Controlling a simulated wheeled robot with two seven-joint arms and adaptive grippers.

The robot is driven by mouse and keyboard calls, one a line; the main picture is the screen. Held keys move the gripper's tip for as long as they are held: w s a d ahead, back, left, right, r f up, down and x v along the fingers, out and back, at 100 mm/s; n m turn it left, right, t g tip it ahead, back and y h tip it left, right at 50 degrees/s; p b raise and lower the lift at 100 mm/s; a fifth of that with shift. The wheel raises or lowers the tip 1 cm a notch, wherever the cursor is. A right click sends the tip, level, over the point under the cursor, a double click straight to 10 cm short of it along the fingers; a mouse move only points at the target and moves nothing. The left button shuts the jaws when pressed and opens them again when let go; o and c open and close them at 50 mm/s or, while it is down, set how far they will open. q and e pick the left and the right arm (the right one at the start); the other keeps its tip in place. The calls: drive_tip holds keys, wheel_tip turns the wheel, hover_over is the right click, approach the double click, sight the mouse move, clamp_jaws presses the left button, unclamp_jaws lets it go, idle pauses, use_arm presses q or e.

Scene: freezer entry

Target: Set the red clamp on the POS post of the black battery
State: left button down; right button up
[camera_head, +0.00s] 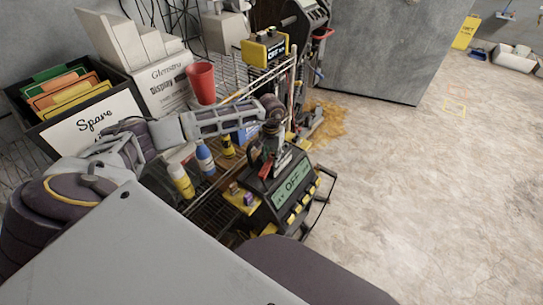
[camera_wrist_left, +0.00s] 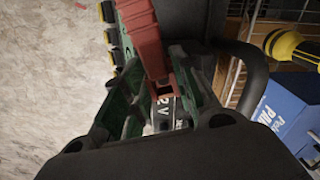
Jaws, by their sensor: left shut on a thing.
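My left gripper (camera_head: 272,146) points down over a black unit with a green OFF display (camera_head: 292,182) on the wire rack. It is shut on the red clamp (camera_head: 265,168), which shows as a small red piece below the fingers. In the left wrist view the red clamp (camera_wrist_left: 149,38) runs between the two fingers of my left gripper (camera_wrist_left: 168,82). White lettering ending in "2 V" (camera_wrist_left: 163,104) shows beyond the fingers. I cannot tell whether the clamp touches anything below it. I cannot make out the black battery or its POS post for certain. My right gripper is out of view.
Bottles, one of them blue (camera_head: 204,158), stand left of the unit. A red cup (camera_head: 201,83), a white box (camera_head: 160,85) and a black folder bin (camera_head: 75,115) sit on the rack's top. A yellow-black device (camera_head: 265,50) stands behind. Open floor lies right.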

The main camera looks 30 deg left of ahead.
use_arm(q)
drive_tip(key=shift+f+b, duration=0.6)
drive_tip(key=shift+f, duration=0.05)
idle(0.3)
drive_tip(key=c, duration=1.1)
unclamp_jaws()
drive_tip(key=shift+o, duration=0.2)
wheel_tip(320, 180, up, 12)
drive_tip(key=shift+r, duration=0.1)
idle(0.5)
wheel_tip(320, 180, up, 9)
drive_tip(key=p, duration=0.9)
hover_over(271, 158)
drive_tip(key=shift+w+a, duration=0.1)
drive_tip(key=shift+w, duration=0.3)
drive_tip(key=shift+r+p, duration=0.4)
drive_tip(key=shift+p, duration=0.15)
